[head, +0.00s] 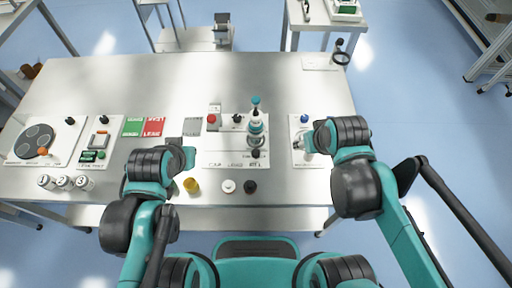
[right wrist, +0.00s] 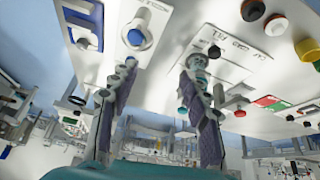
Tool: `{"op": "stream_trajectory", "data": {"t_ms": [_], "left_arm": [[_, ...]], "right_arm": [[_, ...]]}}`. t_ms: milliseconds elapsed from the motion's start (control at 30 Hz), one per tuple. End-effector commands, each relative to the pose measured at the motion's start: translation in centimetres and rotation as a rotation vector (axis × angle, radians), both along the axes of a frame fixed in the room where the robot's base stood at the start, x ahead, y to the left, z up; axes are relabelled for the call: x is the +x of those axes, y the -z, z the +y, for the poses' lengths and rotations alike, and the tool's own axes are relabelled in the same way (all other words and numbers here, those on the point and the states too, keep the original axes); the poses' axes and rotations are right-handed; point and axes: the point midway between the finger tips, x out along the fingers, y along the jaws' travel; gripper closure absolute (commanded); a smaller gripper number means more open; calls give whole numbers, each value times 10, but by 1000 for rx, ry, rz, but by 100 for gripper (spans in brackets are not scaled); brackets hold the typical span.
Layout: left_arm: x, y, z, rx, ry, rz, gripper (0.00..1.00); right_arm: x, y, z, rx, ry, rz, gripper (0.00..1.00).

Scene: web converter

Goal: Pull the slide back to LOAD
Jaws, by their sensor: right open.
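The slide's panel (head: 225,158) stands mid-table, with a row of small labels along its front edge that appear to include LOAD and FILL. A black knob (head: 255,153) sits near the right-end label, below a metal and teal fixture (head: 255,128). In the right wrist view the black knob (right wrist: 214,52) is beside the end label. My right gripper (head: 306,141) is right of this panel, over the right-hand panel. In the right wrist view its fingers (right wrist: 157,88) are apart with nothing between them. My left gripper (head: 190,157) is left of the slide panel; its opening is unclear.
Yellow (head: 191,185), white (head: 228,186) and black (head: 250,187) round pieces lie along the front edge. The right-hand panel (head: 300,158) has a blue button (head: 304,118). Green and red cards (head: 153,127) and control panels are at left.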

Motion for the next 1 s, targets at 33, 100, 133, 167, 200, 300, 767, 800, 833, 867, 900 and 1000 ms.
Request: {"op": "stream_trajectory", "data": {"t_ms": [33,100,133,167,200,300,767,800,833,867,900,1000], "left_arm": [[0,-1,0,0,0,0,100],[0,-1,0,0,0,0,100],[0,-2,0,0,0,0,100],[0,-2,0,0,0,0,100],[0,-2,0,0,0,0,100],[0,-3,0,0,0,0,100],[0,-2,0,0,0,0,100],[0,-1,0,0,0,0,100],[0,1,0,0,0,0,100],[0,2,0,0,0,0,100],[0,5,0,0,0,0,100],[0,12,0,0,0,0,100]], "right_arm": [[12,0,13,-15,-55,40,53],[24,6,30,-40,-130,99,53],[29,9,37,-49,-161,124,53],[34,12,45,-60,-194,148,53],[40,17,55,-73,-237,181,53],[54,34,82,-107,-344,262,53],[73,95,148,-191,-603,455,53],[73,99,148,-191,-604,457,53],[73,103,148,-191,-604,457,53],[73,107,148,-191,-604,457,53],[73,113,148,-191,-604,457,53],[73,131,148,-190,-603,456,53]]}}
